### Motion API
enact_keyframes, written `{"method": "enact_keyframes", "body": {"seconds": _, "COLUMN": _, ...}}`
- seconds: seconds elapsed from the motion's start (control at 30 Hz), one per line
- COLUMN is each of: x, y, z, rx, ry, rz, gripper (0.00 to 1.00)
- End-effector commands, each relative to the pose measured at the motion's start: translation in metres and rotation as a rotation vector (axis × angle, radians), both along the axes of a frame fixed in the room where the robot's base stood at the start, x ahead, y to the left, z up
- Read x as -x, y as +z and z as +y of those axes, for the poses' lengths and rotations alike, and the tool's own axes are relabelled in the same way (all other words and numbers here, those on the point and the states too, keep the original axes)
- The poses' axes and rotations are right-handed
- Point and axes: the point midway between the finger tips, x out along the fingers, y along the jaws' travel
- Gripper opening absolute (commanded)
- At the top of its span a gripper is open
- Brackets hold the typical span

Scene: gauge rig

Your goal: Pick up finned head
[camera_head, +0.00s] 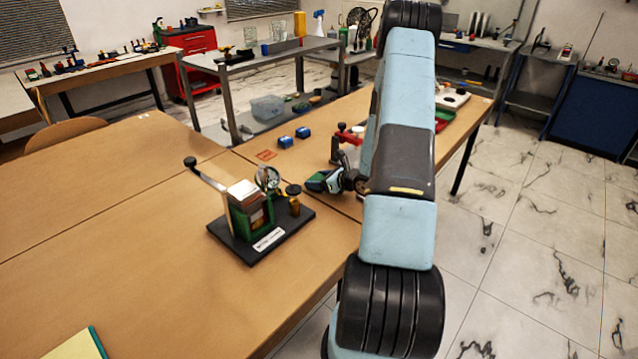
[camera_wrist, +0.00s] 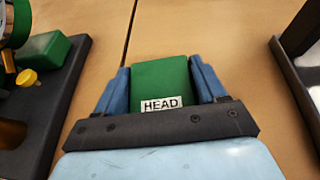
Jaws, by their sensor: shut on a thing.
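The finned head shows in the wrist view as a green block with a white "HEAD" label (camera_wrist: 163,82). My gripper (camera_wrist: 163,90) has its two blue fingers against the block's left and right sides and is shut on it. The block's underside is hidden, and I cannot tell whether it touches the table. Fins are not discernible. In the head view my gripper (camera_head: 318,182) is low over the table, right of the gauge rig, partly covered by my arm.
The gauge rig (camera_head: 262,225) stands on a black base with a long lever, a dial and a brass-coloured part. Its base edge (camera_wrist: 66,100) is left of my gripper in the wrist view.

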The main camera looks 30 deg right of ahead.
Motion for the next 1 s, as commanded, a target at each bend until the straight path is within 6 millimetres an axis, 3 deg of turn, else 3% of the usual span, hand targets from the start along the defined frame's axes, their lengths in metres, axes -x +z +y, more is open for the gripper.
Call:
{"method": "enact_keyframes", "body": {"seconds": 0.27, "x": 0.0, "y": 0.002, "z": -0.001, "rx": 0.001, "ry": -0.001, "rz": 0.001, "gripper": 0.32}}
{"method": "enact_keyframes", "body": {"seconds": 0.53, "x": 0.0, "y": 0.033, "z": 0.0, "rx": 0.002, "ry": 0.0, "rz": -0.002, "gripper": 0.32}}
{"method": "enact_keyframes", "body": {"seconds": 0.87, "x": 0.05, "y": 0.09, "z": 0.001, "rx": 0.003, "ry": -0.002, "rz": -0.001, "gripper": 0.32}}
{"method": "enact_keyframes", "body": {"seconds": 1.0, "x": 0.082, "y": 0.105, "z": 0.003, "rx": 0.001, "ry": -0.003, "rz": 0.001, "gripper": 0.32}}
